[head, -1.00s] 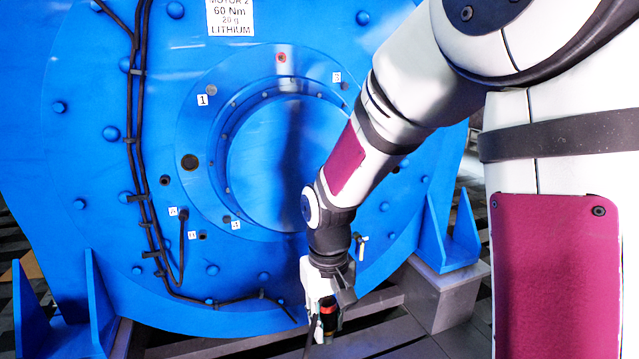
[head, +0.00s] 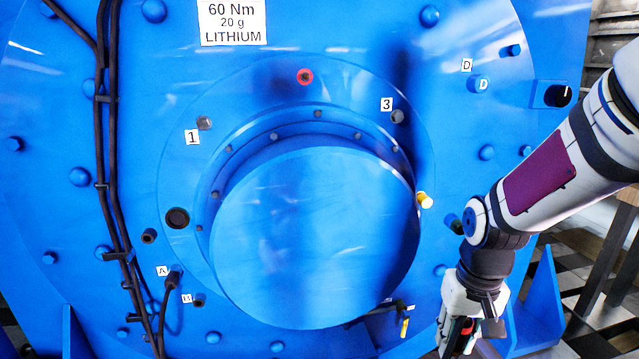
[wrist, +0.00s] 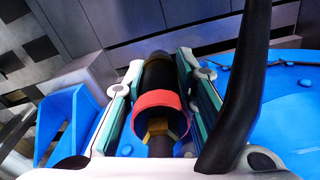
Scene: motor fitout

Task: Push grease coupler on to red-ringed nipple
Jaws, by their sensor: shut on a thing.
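The red-ringed nipple (head: 305,77) is at the top of the ring flange on the blue motor face in the head view. My gripper (head: 463,335) is at the lower right of that view, well below and to the right of the nipple and apart from it. In the wrist view my gripper (wrist: 158,100) is shut on the grease coupler (wrist: 160,112), a dark cylinder with a red band and a brass-coloured part. A thick black hose (wrist: 240,85) runs up past the coupler on the right. The nipple is not seen in the wrist view.
The round blue cover (head: 315,240) bulges out below the nipple. Bolts marked 1 (head: 205,123) and 3 (head: 397,116) flank it. A yellow-tipped fitting (head: 424,200) sticks out at the cover's right. Black cables (head: 112,200) run down the left. A dark knob box (head: 553,95) is at upper right.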

